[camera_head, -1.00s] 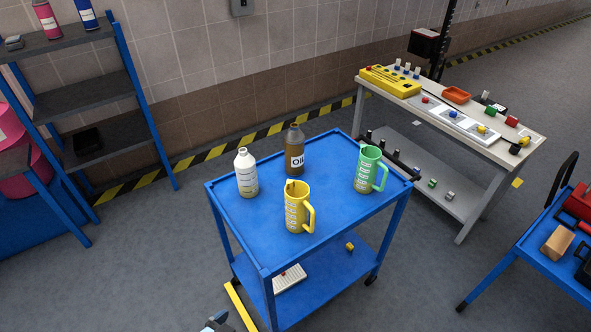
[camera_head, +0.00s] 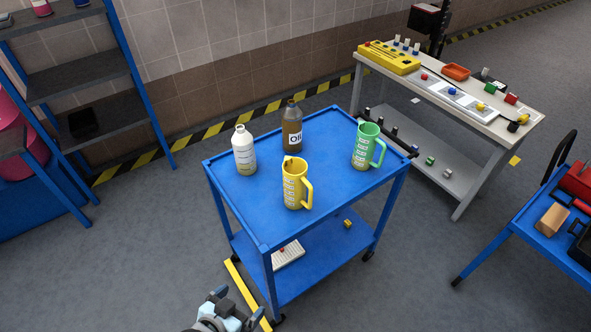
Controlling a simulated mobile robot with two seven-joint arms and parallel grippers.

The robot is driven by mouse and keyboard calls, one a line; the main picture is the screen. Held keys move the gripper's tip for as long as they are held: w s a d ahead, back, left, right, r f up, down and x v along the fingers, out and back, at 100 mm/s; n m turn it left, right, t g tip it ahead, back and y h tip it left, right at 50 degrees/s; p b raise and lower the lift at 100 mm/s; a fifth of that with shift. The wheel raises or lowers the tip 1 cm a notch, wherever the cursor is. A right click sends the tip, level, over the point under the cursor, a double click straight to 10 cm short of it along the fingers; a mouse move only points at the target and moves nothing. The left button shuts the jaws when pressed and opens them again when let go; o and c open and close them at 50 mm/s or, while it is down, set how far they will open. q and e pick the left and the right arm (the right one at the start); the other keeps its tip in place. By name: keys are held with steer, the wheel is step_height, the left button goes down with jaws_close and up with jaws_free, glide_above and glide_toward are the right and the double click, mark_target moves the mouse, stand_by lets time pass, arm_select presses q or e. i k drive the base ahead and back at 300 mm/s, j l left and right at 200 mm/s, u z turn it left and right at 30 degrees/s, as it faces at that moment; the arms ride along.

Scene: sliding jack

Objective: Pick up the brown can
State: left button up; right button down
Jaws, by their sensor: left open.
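The brown can (camera_head: 291,118) is a bottle-shaped container with a white oil label. It stands upright near the back edge of the blue cart's top (camera_head: 335,178). My left gripper (camera_head: 232,306) shows at the bottom edge, low in front of the cart, well apart from the can. It is open, and nothing shows in it. My right gripper is out of view.
A white bottle (camera_head: 244,155) stands left of the can, a yellow jug (camera_head: 294,188) in front, and a green jug (camera_head: 365,148) to the right. A workbench (camera_head: 455,100), a shelf (camera_head: 75,80) and a second blue cart (camera_head: 535,235) stand around.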

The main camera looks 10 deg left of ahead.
mark_target(291, 116)
steer(key=k, duration=0.5)
steer(key=k+z, duration=0.15)
steer(key=z, duration=1.15)
steer(key=j+z, duration=0.1)
steer(key=z, duration=0.35)
steer(key=j+z, duration=0.15)
steer(key=z, duration=0.3)
steer(key=k+z, duration=0.1)
steer(key=z, duration=0.35)
steer(key=k+j, duration=0.3)
steer(key=j, duration=0.15)
steer(key=k+j, duration=0.3)
steer(key=j, duration=0.15)
steer(key=k+j, duration=0.3)
steer(key=j, duration=0.15)
steer(key=k+j, duration=0.3)
steer(key=j, duration=0.15)
steer(key=k+j, duration=0.3)
steer(key=j, duration=0.15)
steer(key=k+j, duration=0.3)
steer(key=j, duration=0.15)
steer(key=k+j, duration=0.3)
steer(key=j, duration=0.15)
steer(key=k+j, duration=0.3)
steer(key=j, duration=0.15)
